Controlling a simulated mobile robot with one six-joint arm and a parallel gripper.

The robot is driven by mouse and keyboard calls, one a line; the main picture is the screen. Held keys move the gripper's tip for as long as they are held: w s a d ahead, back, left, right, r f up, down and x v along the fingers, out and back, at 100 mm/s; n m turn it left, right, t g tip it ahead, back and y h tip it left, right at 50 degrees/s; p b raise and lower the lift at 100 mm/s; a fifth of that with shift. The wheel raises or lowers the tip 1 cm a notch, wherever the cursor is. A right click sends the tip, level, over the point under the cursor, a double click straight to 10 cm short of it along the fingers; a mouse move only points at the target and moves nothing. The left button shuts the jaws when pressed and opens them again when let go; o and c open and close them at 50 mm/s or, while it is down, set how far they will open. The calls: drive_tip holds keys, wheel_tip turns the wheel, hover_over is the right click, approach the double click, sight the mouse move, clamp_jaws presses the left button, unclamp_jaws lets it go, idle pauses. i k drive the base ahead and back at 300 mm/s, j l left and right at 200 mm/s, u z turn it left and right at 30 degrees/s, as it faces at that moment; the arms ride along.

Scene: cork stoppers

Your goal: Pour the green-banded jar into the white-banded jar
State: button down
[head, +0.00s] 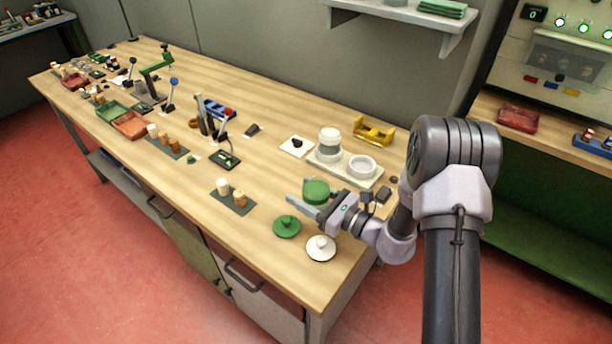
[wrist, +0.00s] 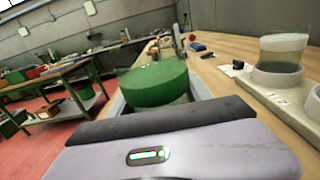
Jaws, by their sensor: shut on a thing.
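The green-banded jar (head: 316,189) is between the fingers of my gripper (head: 313,203), which is shut on it. In the wrist view the jar's green band (wrist: 158,86) fills the space between the fingers; its lower part is hidden by my gripper. I cannot tell what is inside it. The white-banded jar (head: 330,141) stands upright, with no lid, in a ring of the pale tray behind my gripper. It also shows at the right of the wrist view (wrist: 283,50), with a grey-green middle. The two jars are apart.
The pale tray (head: 325,170) has a second, empty white ring (head: 362,165). A green lid (head: 287,227) and a white lid (head: 321,248) lie near the table's front edge. A yellow holder (head: 374,131) stands behind the tray. Corks on a dark mat (head: 238,207) stand to the left.

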sight(330, 142)
drive_tip(key=i+l+u, duration=0.6)
drive_tip(key=l, duration=0.25)
